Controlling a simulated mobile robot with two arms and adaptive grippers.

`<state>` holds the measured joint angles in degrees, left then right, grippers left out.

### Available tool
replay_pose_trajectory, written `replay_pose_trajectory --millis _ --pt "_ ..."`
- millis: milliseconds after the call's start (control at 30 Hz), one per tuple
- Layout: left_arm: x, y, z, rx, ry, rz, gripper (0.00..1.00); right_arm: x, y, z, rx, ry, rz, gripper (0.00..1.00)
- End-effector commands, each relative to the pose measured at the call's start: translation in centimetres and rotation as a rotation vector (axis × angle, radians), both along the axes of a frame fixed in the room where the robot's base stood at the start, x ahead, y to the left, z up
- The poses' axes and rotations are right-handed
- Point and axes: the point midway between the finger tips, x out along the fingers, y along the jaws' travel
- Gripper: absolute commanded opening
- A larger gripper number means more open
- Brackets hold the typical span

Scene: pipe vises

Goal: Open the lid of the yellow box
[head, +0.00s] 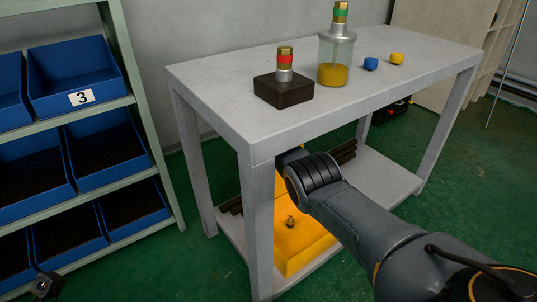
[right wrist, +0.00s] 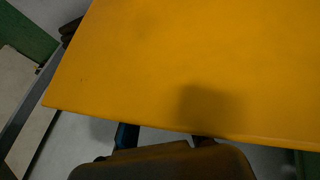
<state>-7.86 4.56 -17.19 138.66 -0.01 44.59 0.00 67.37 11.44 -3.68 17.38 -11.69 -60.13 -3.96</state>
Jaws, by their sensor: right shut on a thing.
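The yellow box (head: 300,243) is on the lower shelf of the grey table, partly hidden by a table leg and my right arm. A small brass-coloured knob (head: 291,222) shows on its yellow surface. In the right wrist view a broad flat yellow panel, the lid (right wrist: 180,70), fills most of the picture. My right gripper (right wrist: 163,138) is at the panel's near edge, its fingertips partly hidden behind it, and is shut on the lid. In the head view the right gripper is hidden under the tabletop. How far the lid is open I cannot tell. My left gripper's fingers are out of view.
The tabletop (head: 215,88) is above my right arm; its front leg (head: 257,230) is close by. On top stand a dark block (head: 284,92) with a red-banded fitting, a glass jar (head: 336,58) and two small caps. Blue bins (head: 75,75) fill the rack at left.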

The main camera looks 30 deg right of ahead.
Motion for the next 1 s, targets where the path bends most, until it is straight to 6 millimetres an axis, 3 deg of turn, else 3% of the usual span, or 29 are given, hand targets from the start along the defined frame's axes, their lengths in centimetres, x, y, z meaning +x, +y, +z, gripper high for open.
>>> replay_pose_trajectory --millis 33,433,467,600,1000 --pt "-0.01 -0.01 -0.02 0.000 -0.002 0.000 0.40 0.28 0.79 -0.07 0.009 -0.005 0.006 0.00" --pt "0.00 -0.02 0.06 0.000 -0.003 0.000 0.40 0.17 0.80 -0.20 0.011 0.001 0.004 0.00" --pt "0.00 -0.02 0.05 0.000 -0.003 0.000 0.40 0.16 0.81 -0.21 0.011 0.001 0.004 0.22" --pt "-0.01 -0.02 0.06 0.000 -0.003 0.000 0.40 0.10 0.69 -0.25 0.009 0.003 0.003 0.48" --pt "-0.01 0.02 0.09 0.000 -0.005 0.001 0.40 0.01 0.37 -0.06 0.004 0.003 0.001 0.48"
